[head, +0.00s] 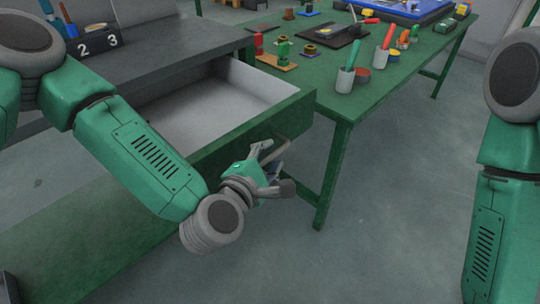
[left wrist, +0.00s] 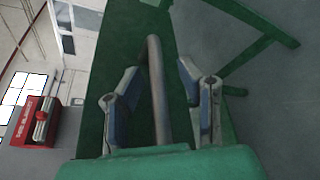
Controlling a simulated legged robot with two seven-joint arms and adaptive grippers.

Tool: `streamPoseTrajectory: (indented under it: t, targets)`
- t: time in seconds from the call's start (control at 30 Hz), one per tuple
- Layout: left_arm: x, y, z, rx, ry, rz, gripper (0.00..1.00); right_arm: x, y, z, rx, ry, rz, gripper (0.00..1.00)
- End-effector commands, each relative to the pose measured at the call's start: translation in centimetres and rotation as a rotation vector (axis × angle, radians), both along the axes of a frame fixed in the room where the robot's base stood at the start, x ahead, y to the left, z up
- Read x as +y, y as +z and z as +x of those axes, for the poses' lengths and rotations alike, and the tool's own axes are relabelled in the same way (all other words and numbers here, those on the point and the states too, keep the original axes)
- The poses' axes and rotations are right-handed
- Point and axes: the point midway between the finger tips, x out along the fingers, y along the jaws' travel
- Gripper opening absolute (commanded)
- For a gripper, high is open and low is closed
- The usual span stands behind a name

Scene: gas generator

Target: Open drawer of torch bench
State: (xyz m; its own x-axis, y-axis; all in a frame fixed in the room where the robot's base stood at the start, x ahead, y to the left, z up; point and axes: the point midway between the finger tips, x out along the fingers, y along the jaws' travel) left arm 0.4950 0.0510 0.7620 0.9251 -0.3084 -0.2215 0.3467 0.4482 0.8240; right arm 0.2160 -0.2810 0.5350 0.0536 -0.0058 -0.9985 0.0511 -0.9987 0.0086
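The torch bench (head: 170,55) has a dark top, and its drawer (head: 215,110) is pulled out, showing an empty pale interior behind a green front. The drawer's grey bar handle (left wrist: 158,90) runs between the fingers of my left gripper (left wrist: 158,72) in the left wrist view. Gaps show on both sides of the bar, so the fingers look open around it. In the head view my left gripper (head: 272,170) is at the drawer front, partly covering the handle. My right arm shows at the right edge, but its gripper is out of the frame.
A green table (head: 400,75) with cups, tools and small fixtures stands close beyond the drawer's right end; its leg (head: 333,175) is near my left gripper. A numbered holder (head: 95,42) sits on the bench top. The grey floor (head: 390,220) is clear between my arms.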

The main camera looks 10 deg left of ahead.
Motion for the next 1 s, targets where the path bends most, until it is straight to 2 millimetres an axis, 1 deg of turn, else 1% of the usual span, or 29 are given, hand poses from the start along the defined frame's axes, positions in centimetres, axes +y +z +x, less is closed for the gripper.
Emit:
streamPoseTrajectory:
  t: [0.17,0.3,0.4,0.5,0.63,1.0]
  targets:
    - [0.7,0.4,-2.0,0.004,-0.002,0.000,0.33,0.0,0.0,-0.1,0.002,0.000,0.000,0.00]
    - [1.5,0.8,-4.3,0.005,-0.002,0.000,0.33,0.0,0.0,-0.1,0.001,0.000,0.000,0.00]
    - [2.0,1.1,-5.6,0.005,-0.001,-0.001,0.33,0.0,0.0,-0.1,0.001,0.000,0.000,0.00]
    - [2.3,1.3,-6.4,0.006,-0.001,0.000,0.33,0.0,0.0,-0.1,0.001,0.000,0.000,0.00]
    - [2.5,1.4,-6.8,0.004,0.001,0.000,0.33,0.0,0.0,-0.1,0.001,0.000,0.000,0.00]
    - [2.5,1.4,-6.8,0.004,0.000,0.000,0.33,0.0,0.0,0.1,0.003,0.000,0.000,0.00]
